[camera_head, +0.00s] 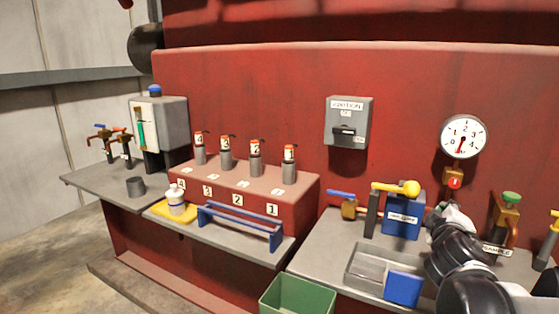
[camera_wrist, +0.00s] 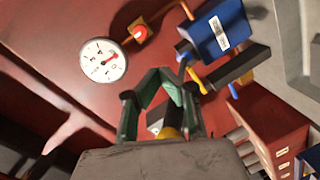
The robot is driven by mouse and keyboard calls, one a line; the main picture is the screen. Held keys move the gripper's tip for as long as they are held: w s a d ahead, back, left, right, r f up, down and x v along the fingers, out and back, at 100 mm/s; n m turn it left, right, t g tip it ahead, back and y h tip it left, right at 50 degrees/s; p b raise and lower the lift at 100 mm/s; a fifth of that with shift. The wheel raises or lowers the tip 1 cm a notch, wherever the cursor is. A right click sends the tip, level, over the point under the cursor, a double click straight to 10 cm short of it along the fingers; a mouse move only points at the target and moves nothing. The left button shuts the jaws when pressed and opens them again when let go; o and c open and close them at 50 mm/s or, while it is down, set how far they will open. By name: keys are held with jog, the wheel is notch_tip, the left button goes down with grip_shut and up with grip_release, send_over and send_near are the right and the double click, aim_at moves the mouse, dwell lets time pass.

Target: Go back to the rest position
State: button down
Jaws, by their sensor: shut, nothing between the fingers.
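My gripper (camera_head: 449,212) is at the right in the head view, in front of the red wall below the gauge, between the blue labelled box and the valve with the green knob. My black arm hides part of what is behind it. In the wrist view my gripper (camera_wrist: 163,76) has its dark green fingers drawn together, with nothing held between them. A yellow, rounded thing (camera_wrist: 168,132) shows partly behind the finger links; I cannot tell what it is.
Close by are the gauge (camera_head: 463,136), blue box (camera_head: 404,219), yellow-handled lever (camera_head: 394,187), green-knobbed valve (camera_head: 504,217) and grey tray (camera_head: 362,271) with a blue block (camera_head: 403,288). A green bin (camera_head: 298,297) stands below. The red wall (camera_head: 420,120) left of the gauge is clear.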

jog(key=s+a+f+m+g+y+p, duration=0.1)
jog(key=s+a+f+m+g+y, duration=0.2)
jog(key=s+a, duration=0.6)
jog(key=s+a+f+m+g+y+p, duration=0.1)
jog(key=s+a+f+m+g+y, duration=0.2)
jog(key=s+a, duration=0.6)
jog(key=s+m+g+y, duration=0.1)
jog(key=s, duration=0.2)
jog(key=shift+a+y+p, duration=0.3)
jog(key=shift+a+p, duration=0.1)
jog(key=shift+f, duration=0.1)
dwell(0.5)
